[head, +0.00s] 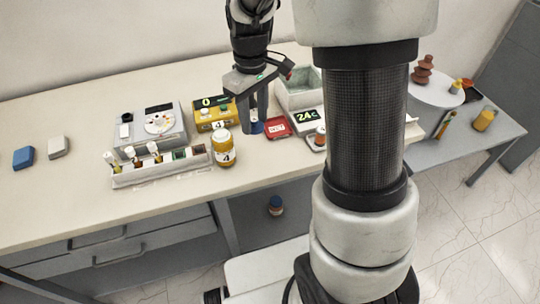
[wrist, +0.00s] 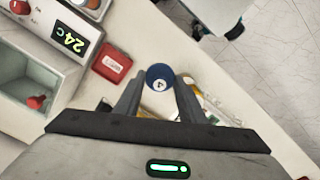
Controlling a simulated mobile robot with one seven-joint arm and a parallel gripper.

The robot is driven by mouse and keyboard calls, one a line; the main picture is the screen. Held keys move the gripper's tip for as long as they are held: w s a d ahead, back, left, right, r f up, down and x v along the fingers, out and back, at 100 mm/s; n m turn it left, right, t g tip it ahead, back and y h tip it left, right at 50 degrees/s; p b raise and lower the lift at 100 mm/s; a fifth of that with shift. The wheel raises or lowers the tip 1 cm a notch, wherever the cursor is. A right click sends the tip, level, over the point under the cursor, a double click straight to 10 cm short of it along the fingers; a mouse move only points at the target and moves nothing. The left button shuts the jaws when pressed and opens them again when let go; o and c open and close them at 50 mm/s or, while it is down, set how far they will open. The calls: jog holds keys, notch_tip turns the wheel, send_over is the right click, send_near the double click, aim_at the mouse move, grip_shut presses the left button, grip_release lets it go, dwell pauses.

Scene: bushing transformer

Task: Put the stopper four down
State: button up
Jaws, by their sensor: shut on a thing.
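The blue round stopper four (wrist: 159,77) shows its white label with a 4 in the wrist view. My gripper (wrist: 157,95) is shut on it, with one finger on each side. In the head view my gripper (head: 256,123) points down over the table, and a blue bit of the stopper (head: 256,128) shows at its fingertips. A yellow bottle labelled 4 (head: 223,148) stands upright just left of the fingertips. I cannot tell whether the stopper touches the table.
A red tray (head: 277,127) lies just right of the fingertips, beside the 24c device (head: 307,116). A white rack of vials (head: 160,168), a grey dial device (head: 150,128) and a yellow display device (head: 212,113) stand left.

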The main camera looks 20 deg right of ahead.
aim_at(258, 155)
jog(key=shift+d+f, duration=0.2)
jog(key=shift+f, duration=0.2)
jog(key=shift+f+b, duration=0.45)
jog(key=shift+f, duration=4.7)
jog(key=o, duration=1)
